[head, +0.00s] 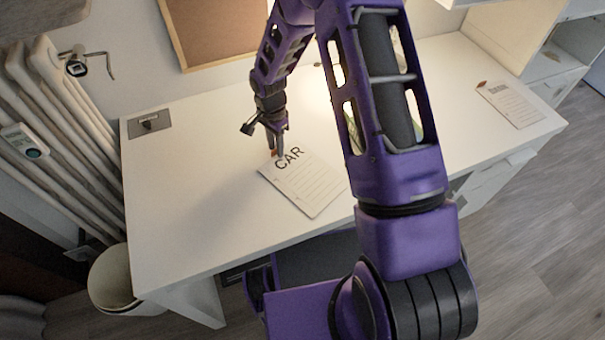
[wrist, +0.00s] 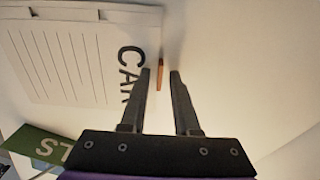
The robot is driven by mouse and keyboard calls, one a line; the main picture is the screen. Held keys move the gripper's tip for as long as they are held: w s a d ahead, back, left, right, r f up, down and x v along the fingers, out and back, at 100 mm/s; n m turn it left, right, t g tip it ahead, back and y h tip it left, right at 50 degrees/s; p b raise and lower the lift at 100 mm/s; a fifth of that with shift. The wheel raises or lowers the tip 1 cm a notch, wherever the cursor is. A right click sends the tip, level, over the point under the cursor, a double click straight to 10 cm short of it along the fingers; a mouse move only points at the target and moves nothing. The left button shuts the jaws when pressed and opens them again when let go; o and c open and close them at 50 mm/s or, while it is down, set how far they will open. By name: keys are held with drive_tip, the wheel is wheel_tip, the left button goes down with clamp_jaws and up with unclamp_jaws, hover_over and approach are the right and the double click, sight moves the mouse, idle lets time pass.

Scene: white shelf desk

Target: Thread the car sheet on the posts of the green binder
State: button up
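The car sheet (head: 305,187) is white with "CAR" and ruled lines. It lies flat on the desk, left of my arm's near link. In the wrist view the sheet (wrist: 60,62) fills the upper left, with a thin orange-brown tab (wrist: 160,73) at its CAR end. My gripper (head: 275,152) is low at that end. In the wrist view its fingers (wrist: 161,78) are apart, one on each side of the tab, with gaps visible. The green binder (wrist: 42,146) shows partly at lower left, with letters on it. In the head view my arm hides most of it, and its posts are not visible.
Another lined sheet (head: 512,104) with a brown tab lies at the desk's right. A grey plate (head: 150,124) is at the back left corner. A corkboard (head: 215,30) hangs behind. The white desk (head: 200,215) is clear at left and front.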

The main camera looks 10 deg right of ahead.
clamp_jaws()
